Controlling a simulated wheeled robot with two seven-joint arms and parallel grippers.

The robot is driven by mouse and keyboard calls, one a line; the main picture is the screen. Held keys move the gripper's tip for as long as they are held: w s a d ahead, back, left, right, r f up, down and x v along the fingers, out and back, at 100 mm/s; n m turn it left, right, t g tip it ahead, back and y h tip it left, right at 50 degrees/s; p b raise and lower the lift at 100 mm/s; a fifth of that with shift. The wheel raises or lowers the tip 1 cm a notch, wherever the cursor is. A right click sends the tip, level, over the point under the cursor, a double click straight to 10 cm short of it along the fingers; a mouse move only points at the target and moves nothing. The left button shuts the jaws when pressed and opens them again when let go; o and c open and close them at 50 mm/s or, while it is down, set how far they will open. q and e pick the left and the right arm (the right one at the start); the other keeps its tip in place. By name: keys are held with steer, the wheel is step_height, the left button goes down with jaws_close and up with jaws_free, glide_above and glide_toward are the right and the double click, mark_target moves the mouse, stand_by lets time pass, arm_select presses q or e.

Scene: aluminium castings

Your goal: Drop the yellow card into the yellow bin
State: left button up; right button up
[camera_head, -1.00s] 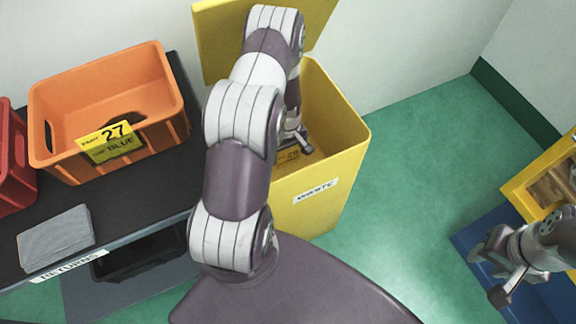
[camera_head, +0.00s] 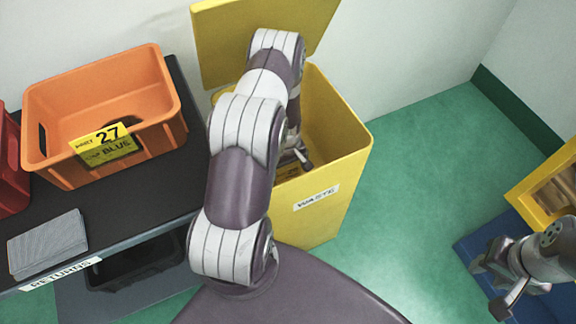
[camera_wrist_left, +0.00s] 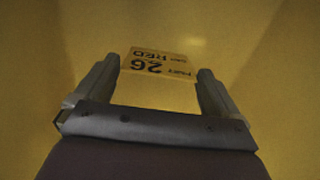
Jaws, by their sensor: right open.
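The yellow bin (camera_head: 345,172) stands on the green floor with its lid up and a label reading WASTE. My left arm reaches down into it. In the head view only a dim part of the card (camera_head: 290,172) shows near the gripper, low behind the bin's front wall. My right gripper (camera_head: 489,286) is open and empty at the lower right.
An orange crate (camera_head: 60,110) with a yellow 27 BLUE card on its front stands on the dark table at left. A grey stack (camera_head: 48,244) lies near the RETURNS label. A red crate is cut off at the left edge. A yellow tray (camera_head: 525,190) is at right.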

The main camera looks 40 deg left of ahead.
arm_select(q)
steer(key=d+r+m+p, duration=0.2)
steer(key=r+p, duration=0.1)
steer(key=r, duration=0.7)
steer(key=d+r+m+p, duration=0.1)
steer(key=d+r+p, duration=0.1)
steer(key=r, duration=0.8)
steer(key=s+d+r+m+t, duration=0.1)
steer(key=s+d+r+m, duration=0.8)
steer(key=r, duration=0.4)
steer(key=shift+s+d+m+t, duration=0.3)
steer(key=shift+d+m, duration=0.2)
steer(key=shift+d, duration=0.55)
